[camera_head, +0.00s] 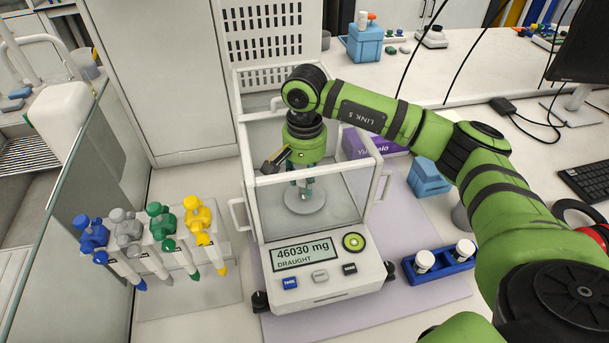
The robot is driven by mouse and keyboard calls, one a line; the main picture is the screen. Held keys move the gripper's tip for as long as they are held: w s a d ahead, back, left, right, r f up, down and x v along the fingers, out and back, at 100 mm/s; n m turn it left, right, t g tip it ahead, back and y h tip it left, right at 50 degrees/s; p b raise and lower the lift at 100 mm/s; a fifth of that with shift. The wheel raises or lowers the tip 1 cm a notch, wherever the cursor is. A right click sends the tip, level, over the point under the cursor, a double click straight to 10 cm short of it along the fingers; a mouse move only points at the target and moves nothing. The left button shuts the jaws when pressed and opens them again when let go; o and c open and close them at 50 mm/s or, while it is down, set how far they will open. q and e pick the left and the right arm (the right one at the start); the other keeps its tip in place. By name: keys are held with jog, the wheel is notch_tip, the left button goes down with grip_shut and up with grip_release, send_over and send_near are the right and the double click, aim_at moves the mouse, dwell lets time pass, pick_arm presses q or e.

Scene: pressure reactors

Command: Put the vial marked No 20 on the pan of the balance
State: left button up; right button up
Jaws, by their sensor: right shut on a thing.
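The balance (318,283) stands on a pale mat, its display reading "46030 mg" and "DRAUGHT". Its round pan (304,205) is inside the clear draught shield. My right gripper (304,190) reaches down into the shield from above, directly over the pan, with its fingertips low and close to it. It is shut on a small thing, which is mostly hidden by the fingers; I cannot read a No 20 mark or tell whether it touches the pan. My left gripper is out of view.
A blue rack (449,266) with two white-capped vials (424,261) stands right of the balance. Several coloured pipettes (157,223) hang on a stand at left. A blue box (428,180) and a purple box (372,146) are behind right. The shield frame (330,165) surrounds my gripper.

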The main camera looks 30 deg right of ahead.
jog(key=shift+f, duration=0.1)
dwell(0.4)
jog(key=o, duration=1)
notch_tip(320, 180, up, 24)
jog(key=p, duration=1.1)
